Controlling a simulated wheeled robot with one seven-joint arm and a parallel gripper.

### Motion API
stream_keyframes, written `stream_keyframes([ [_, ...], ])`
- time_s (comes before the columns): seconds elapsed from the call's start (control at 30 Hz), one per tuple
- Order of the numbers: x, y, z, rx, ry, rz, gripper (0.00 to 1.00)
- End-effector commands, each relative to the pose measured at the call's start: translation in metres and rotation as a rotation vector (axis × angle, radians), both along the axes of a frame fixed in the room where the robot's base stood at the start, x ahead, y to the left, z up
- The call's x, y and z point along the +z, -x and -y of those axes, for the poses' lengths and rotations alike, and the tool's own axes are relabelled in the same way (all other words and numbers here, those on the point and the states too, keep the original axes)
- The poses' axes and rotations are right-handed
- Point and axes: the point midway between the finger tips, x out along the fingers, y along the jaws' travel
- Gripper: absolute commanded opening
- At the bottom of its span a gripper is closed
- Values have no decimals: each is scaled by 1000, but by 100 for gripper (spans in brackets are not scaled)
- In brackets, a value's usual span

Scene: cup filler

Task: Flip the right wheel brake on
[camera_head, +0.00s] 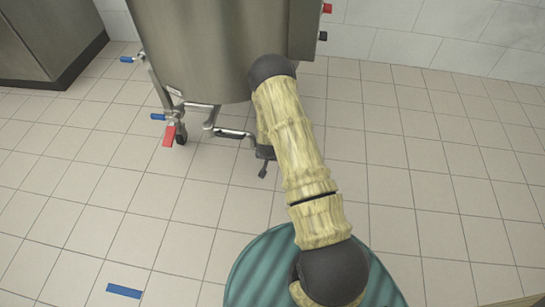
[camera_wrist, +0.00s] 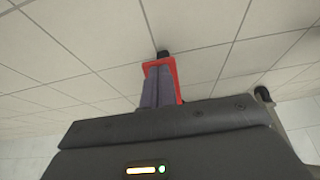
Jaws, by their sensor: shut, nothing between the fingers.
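In the wrist view a red brake pedal (camera_wrist: 178,82) shows right behind and around my gripper's fingers (camera_wrist: 157,68), with a dark wheel (camera_wrist: 163,54) at its far end. The fingers are together, holding nothing, and overlap the pedal; I cannot tell whether they touch it. In the head view my gripper (camera_head: 263,171) points down near the floor, right of the vessel's pipe. The right wheel and its brake are hidden there by my arm. Another red brake pedal (camera_head: 169,136) slopes down beside the left wheel (camera_head: 181,139).
The steel vessel (camera_head: 205,50) stands behind my arm, with a low pipe (camera_head: 234,134) and blue-handled valves (camera_head: 158,117) at its left. A dark wheel (camera_wrist: 263,94) shows at the right of the wrist view. Tiled floor to the right is clear.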

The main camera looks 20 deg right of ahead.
Motion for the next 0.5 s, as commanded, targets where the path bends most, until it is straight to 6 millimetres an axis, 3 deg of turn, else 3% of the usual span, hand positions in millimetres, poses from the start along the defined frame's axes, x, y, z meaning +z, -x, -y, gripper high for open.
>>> stream_keyframes([
  [0.4,44,9,-9,4,1,-5,0],
  [0.5,57,24,-17,5,0,-8,0],
])
